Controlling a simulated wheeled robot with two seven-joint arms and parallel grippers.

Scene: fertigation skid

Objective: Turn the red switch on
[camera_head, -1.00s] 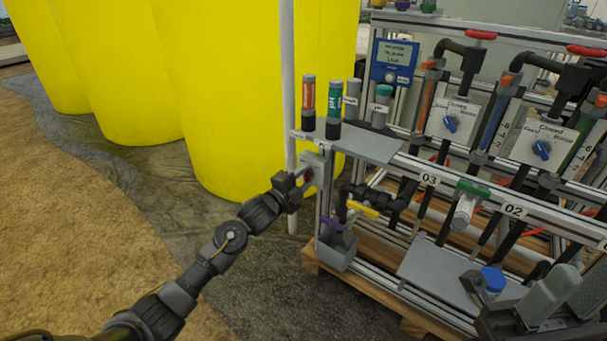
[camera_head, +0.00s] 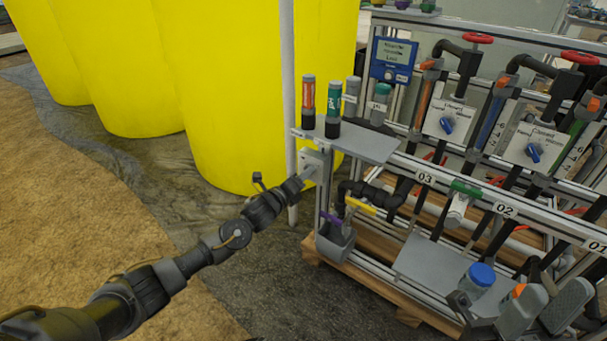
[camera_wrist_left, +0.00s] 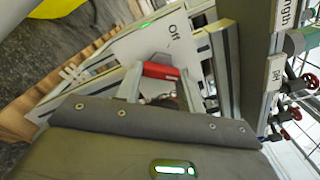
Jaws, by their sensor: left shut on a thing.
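The red switch (camera_wrist_left: 160,71) sits on a pale plate marked "Off" (camera_wrist_left: 174,31) with a small green light (camera_wrist_left: 145,26) in the left wrist view. My left gripper (camera_wrist_left: 157,84) is shut on the red switch, one silver finger on either side. In the head view my left gripper (camera_head: 302,180) reaches the grey switch plate (camera_head: 316,162) at the left end of the skid and hides the switch. Grey and dark parts at the bottom right seem to be my right gripper (camera_head: 540,308); its jaw state is unclear.
A small shelf (camera_head: 372,147) above the plate holds several bottles. A yellow-handled valve (camera_head: 361,206) and a grey cup (camera_head: 336,242) are close to the right. A blue-capped jar (camera_head: 481,275) stands near the lower right. Yellow tanks (camera_head: 240,110) stand behind; the floor at left is clear.

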